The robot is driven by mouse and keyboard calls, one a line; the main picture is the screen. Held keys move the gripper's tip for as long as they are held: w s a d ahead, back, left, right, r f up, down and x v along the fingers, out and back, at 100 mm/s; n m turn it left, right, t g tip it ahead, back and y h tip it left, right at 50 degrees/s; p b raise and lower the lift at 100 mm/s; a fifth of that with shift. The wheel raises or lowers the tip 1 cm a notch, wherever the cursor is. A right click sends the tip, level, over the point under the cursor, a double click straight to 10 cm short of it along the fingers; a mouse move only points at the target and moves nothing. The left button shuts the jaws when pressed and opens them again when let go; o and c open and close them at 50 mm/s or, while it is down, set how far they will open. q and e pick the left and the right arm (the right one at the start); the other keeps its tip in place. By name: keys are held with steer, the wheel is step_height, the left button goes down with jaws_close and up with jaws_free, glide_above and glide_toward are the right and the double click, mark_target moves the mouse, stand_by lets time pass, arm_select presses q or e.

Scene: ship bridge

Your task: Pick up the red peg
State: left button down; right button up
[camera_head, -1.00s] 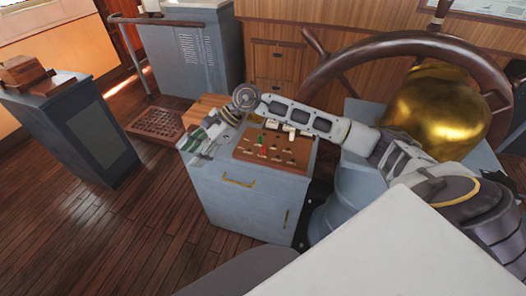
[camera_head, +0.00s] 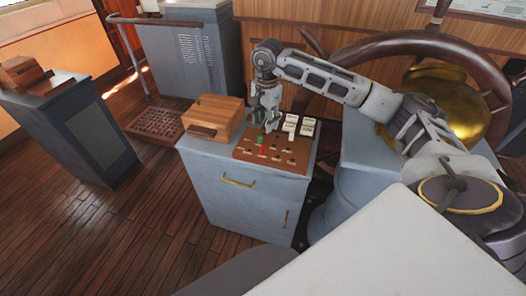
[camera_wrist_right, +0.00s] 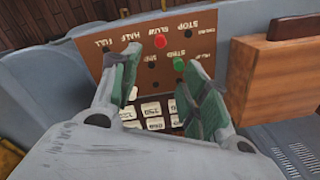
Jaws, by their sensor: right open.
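The red peg (camera_wrist_right: 160,41) stands in a brown wooden board with holes and lettering in the right wrist view. It looks small in the head view (camera_head: 260,140). A green peg (camera_wrist_right: 179,64) stands close to it in the same board (camera_wrist_right: 100,62). My right gripper (camera_head: 269,127) hangs above the back of the board, fingers pointing down. In the right wrist view its green-padded fingers (camera_wrist_right: 160,75) are spread apart with nothing between them, and the red peg shows beyond their tips. My left gripper is not in view.
The board lies on a grey cabinet (camera_head: 245,190). A wooden box (camera_head: 212,116) stands left of the board, close to my right gripper. Several white labelled tiles (camera_head: 300,125) sit at the board's back right. A large ship's wheel (camera_head: 400,45) rises behind my arm.

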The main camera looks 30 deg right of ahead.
mark_target(263, 148)
steer(key=shift+w+a+f+p, duration=0.1)
steer(key=shift+f+p, duration=0.65)
steer(key=shift+f, duration=3.55)
steer(key=shift+f, duration=0.1)
steer(key=shift+a+f+p, duration=0.15)
steer(key=shift+f+p, duration=0.2)
steer(key=shift+f, duration=0.25)
steer(key=shift+a+f+p, duration=0.15)
steer(key=shift+f+p, duration=0.2)
steer(key=shift+f, duration=0.2)
steer(key=shift+f+p, duration=0.35)
steer(key=shift+f, duration=1)
steer(key=c, duration=0.9)
